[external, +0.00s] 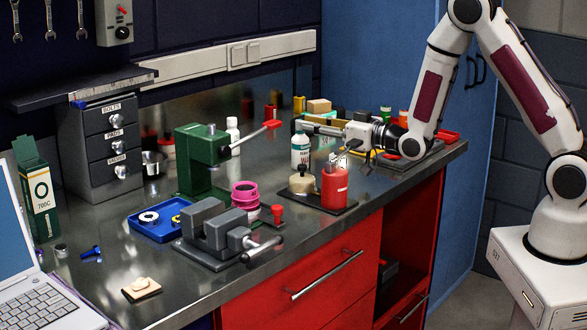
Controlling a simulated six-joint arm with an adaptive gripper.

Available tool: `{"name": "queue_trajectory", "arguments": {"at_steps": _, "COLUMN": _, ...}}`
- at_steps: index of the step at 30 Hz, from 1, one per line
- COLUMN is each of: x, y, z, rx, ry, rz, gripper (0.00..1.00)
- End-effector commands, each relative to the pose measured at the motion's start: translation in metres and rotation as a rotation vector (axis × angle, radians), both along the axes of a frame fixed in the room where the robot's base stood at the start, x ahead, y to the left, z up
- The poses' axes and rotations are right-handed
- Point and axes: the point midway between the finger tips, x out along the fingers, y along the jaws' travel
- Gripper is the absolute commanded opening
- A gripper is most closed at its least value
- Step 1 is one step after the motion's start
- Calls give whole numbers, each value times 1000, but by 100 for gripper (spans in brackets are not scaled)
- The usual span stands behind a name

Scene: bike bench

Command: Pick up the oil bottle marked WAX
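Several bottles stand on the steel bench, but I cannot read WAX on any of them. A red bottle (334,188) and a shorter cream container with a dark top (302,183) stand upright on a dark flat tray (322,207). A slimmer white bottle (233,134) stands further left. My gripper (337,143) is above and behind the red bottle, beside the green-labelled one. Its fingers are small and dark here, and I cannot tell whether they are open or touching anything.
A green press (201,158), pink stacked rings (245,194) and a grey vise (215,232) stand left of the bottles. A blue tray (157,231) holds small parts. More small items crowd the back right.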

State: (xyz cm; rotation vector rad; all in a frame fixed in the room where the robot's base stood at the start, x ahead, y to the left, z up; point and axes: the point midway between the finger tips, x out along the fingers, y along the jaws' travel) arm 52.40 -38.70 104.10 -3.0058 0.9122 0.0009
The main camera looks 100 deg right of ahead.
Motion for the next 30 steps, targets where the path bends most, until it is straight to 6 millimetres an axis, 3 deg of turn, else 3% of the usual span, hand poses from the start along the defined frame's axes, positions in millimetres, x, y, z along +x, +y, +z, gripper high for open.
{"name": "queue_trajectory", "arguments": {"at_steps": 10, "x": 24, "y": -15, "z": 2, "rx": 1, "ry": -1, "rz": 0, "gripper": 26}}
{"name": "queue_trajectory", "arguments": {"at_steps": 27, "x": 26, "y": -16, "z": 2, "rx": -1, "ry": -1, "rz": 0, "gripper": 26}}
{"name": "queue_trajectory", "arguments": {"at_steps": 28, "x": 26, "y": -16, "z": 2, "rx": -1, "ry": -1, "rz": 0, "gripper": 23}}
{"name": "queue_trajectory", "arguments": {"at_steps": 30, "x": 26, "y": -16, "z": 2, "rx": -1, "ry": -1, "rz": 0, "gripper": 5}}
